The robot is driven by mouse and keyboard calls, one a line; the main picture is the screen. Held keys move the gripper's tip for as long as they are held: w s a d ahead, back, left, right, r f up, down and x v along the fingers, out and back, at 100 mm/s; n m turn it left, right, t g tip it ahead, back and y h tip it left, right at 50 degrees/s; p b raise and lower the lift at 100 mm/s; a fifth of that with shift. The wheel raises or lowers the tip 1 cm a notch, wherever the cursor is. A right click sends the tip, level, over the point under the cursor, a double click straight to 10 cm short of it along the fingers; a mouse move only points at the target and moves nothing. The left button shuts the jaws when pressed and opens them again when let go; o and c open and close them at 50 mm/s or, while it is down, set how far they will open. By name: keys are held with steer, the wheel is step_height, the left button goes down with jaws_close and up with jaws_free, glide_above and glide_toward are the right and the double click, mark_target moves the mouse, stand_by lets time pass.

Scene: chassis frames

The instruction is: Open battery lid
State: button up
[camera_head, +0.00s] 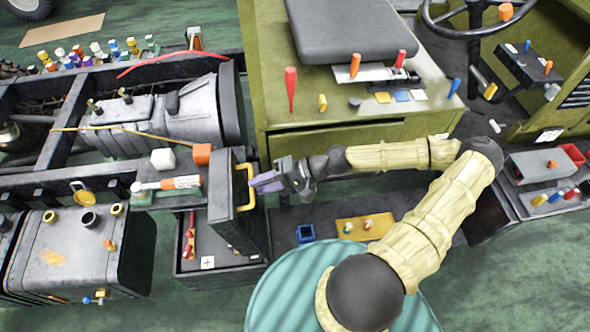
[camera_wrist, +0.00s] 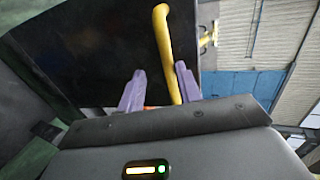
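The battery lid (camera_head: 222,195) is a dark panel standing raised and upright at the left of centre in the head view. Its yellow handle (camera_head: 251,190) faces my gripper. Below it the battery box (camera_head: 225,277) is open at the front, with a red item (camera_head: 190,235) inside. My gripper (camera_head: 258,183) has purple fingers and is at the handle. In the wrist view the fingers of my gripper (camera_wrist: 160,70) are apart, with the yellow handle (camera_wrist: 163,40) between them, closer to the right finger. The dark lid (camera_wrist: 100,60) fills the view behind.
An olive cabinet with a dark seat (camera_head: 340,30) stands behind my arm. A small blue bin (camera_head: 305,233) and a yellow plate (camera_head: 350,228) lie right of the box. A dark tank (camera_head: 75,250) and an orange-white tool (camera_head: 170,184) are to the left.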

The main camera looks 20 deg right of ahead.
steer(key=b+v, duration=0.3)
steer(key=v, duration=1.4)
steer(key=shift+d+b, duration=0.2)
steer(key=shift+b, duration=0.15)
steer(key=shift+w+a, duration=0.1)
steer(key=shift+w, duration=0.05)
steer(key=s+a+f+n+g+h, duration=0.1)
steer(key=s+a+f+g+h, duration=0.45)
steer(key=a+f, duration=0.2)
step_height(320, 180, up, 12)
steer(key=w+n+t+h, duration=0.1)
steer(key=t+h, duration=0.4)
steer(key=h, duration=0.3)
steer(key=shift+w+a, duration=0.15)
steer(key=shift+w, duration=0.1)
